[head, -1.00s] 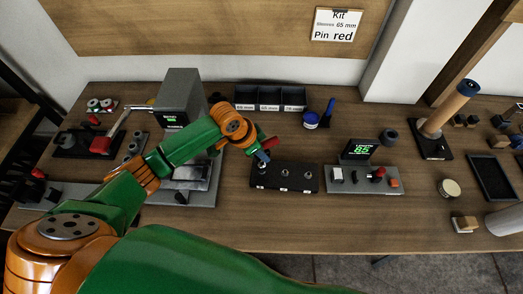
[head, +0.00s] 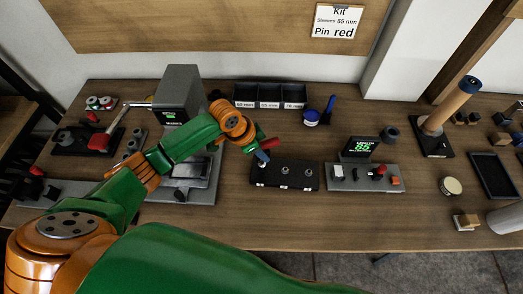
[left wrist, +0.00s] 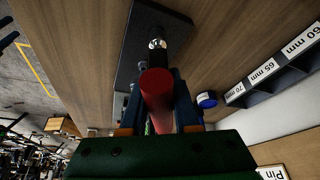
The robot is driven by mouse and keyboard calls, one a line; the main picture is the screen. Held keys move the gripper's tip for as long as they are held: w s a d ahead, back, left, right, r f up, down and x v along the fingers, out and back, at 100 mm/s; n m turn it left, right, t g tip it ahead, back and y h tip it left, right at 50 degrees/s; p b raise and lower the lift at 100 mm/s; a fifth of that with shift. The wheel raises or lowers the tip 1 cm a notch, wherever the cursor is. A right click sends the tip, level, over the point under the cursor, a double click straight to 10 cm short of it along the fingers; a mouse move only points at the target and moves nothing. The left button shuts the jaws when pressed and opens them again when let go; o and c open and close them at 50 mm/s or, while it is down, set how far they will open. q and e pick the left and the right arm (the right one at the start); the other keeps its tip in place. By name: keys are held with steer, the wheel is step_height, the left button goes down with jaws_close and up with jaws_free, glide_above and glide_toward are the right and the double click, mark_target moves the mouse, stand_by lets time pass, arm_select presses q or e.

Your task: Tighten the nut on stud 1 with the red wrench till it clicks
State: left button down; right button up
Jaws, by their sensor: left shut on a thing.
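The red wrench (head: 267,144) is in my left gripper (head: 262,155), its red handle sticking out past the fingers. In the left wrist view the red handle (left wrist: 157,92) lies between the two fingers. The black stud block (head: 285,187) is below, with a middle and a right stud bare to view. My right gripper is out of view.
Labelled bins (head: 270,96) and a blue-lidded jar (head: 311,117) are behind. A grey press (head: 182,95) stands left, near my arm. The table front of the block is clear.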

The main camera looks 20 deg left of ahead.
arm_select(q)
steer(key=m+b, duration=0.1)
steer(key=m, duration=0.2)
steer(key=shift+f+g+h, duration=0.1)
steer(key=shift+g+h, duration=0.3)
steer(key=shift+w+m+g+b, duration=0.1)
steer(key=shift+m+g+b, duration=0.6)
steer(key=shift+m+b, duration=0.8)
steer(key=shift+m, duration=0.9)
steer(key=shift+g+b, duration=0.3)
